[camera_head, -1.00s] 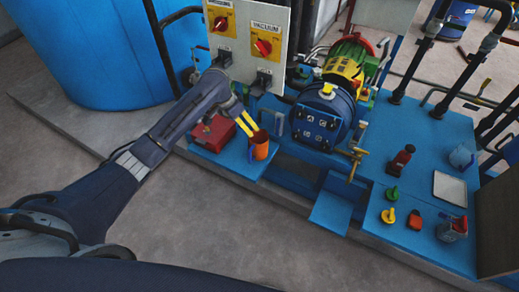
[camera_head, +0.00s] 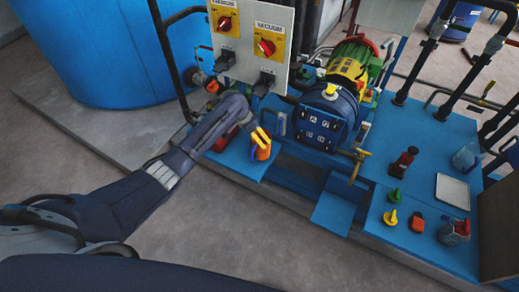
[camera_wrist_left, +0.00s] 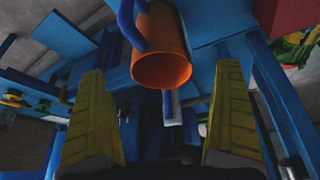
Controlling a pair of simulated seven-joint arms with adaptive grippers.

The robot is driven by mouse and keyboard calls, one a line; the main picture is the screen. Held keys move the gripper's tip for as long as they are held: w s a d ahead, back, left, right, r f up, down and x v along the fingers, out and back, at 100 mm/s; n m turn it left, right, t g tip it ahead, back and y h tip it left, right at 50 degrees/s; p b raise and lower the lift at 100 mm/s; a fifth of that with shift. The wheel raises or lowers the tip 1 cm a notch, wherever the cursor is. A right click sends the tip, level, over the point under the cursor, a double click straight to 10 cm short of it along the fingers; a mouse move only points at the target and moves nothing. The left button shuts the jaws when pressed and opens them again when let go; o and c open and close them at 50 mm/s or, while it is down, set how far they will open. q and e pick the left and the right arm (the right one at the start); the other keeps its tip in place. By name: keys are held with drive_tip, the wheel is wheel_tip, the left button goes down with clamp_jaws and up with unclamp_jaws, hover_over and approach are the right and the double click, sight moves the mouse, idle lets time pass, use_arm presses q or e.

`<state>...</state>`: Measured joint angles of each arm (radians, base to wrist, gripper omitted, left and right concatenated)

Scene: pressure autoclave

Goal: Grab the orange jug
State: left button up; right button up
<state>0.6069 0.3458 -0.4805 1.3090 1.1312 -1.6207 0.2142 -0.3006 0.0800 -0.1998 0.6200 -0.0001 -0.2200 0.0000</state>
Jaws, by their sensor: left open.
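The orange jug (camera_head: 263,151) stands on the blue platform at the left end of the bench in the head view. My left gripper (camera_head: 261,137) has yellow fingers, is open, and hangs at the jug's upper part, hiding some of it. In the left wrist view the jug (camera_wrist_left: 161,68) appears upper middle, its round open mouth facing the camera, with a blue handle (camera_wrist_left: 131,24) on its left. The two yellow fingers (camera_wrist_left: 160,118) are spread wide, with the jug's mouth just beyond and between them. No finger visibly touches it. My right gripper is not in view.
A red box (camera_head: 223,140) sits left of the jug, partly behind my arm. The control panel (camera_head: 277,40) and blue autoclave (camera_head: 322,118) stand behind. A blue ledge (camera_head: 333,212) juts out at front. Several small items lie on the right bench.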

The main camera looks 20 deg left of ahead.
sight(259, 149)
use_arm(q)
drive_tip(key=shift+x, duration=2.65)
drive_tip(key=shift+s+a+f, duration=0.1)
drive_tip(key=shift+a, duration=0.05)
drive_tip(key=c, duration=1.6)
